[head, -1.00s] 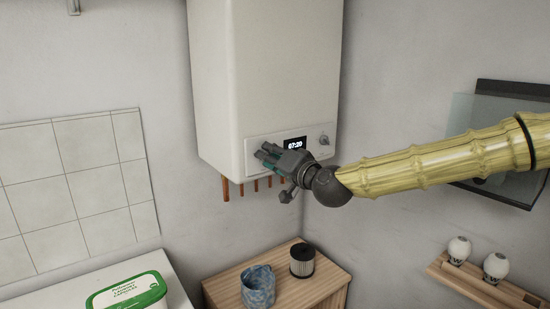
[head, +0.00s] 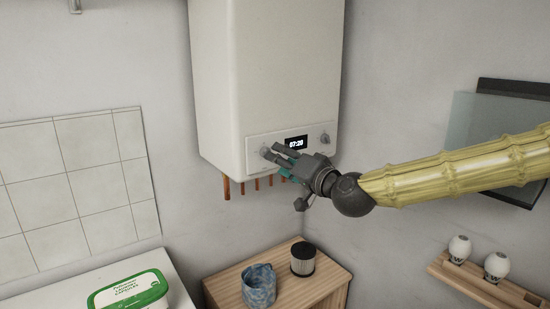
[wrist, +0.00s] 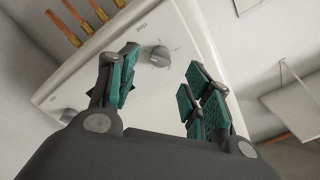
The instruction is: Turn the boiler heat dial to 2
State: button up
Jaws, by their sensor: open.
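The white boiler (head: 262,75) hangs on the wall, with a front panel carrying a display (head: 296,143) and two dials. The left dial (head: 264,151) is partly behind my fingertips in the head view. The right dial (head: 324,138) stands clear. My gripper (head: 275,150) is open in front of the panel's left part. In the wrist view, a grey round dial (wrist: 160,56) shows between and beyond the spread fingers of my gripper (wrist: 163,63), with no visible contact.
Copper pipes (head: 227,187) stick out under the boiler. Below is a wooden cabinet (head: 325,285) with a blue mug (head: 258,286) and a dark canister (head: 303,260). A wall shelf (head: 470,278) holds two white items at right.

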jog(key=v, duration=0.7)
jog(key=shift+f, duration=0.1)
notch_tip(320, 180, down, 22)
jog(key=s+a+g+h, duration=0.2)
jog(key=g, duration=0.2)
jog(key=s+d+f+g+h, duration=0.15)
jog(key=s+f, duration=0.35)
jog(key=f, duration=0.6)
jog(key=s+d+f+g+h, duration=0.1)
jog(key=s+f+g, duration=0.1)
jog(key=s+f, duration=0.65)
jog(key=s+d+f+g+h, duration=0.2)
jog(key=s+d+f, duration=0.3)
jog(key=s+f, duration=0.3)
jog(key=s+d+f+n+g+h, duration=0.1)
jog(key=s+d+f+g+h, duration=0.1)
jog(key=s+d+f, duration=0.3)
jog(key=s+d+f+n+g+h, duration=0.1)
jog(key=s+d+f+g+h, duration=0.1)
jog(key=s+d+f, duration=0.4)
jog(key=s+f+g, duration=0.1)
jog(key=s+f, duration=0.4)
jog(key=s, duration=0.2)
jog(key=shift+r, duration=0.1)
jog(key=shift+c, duration=0.4)
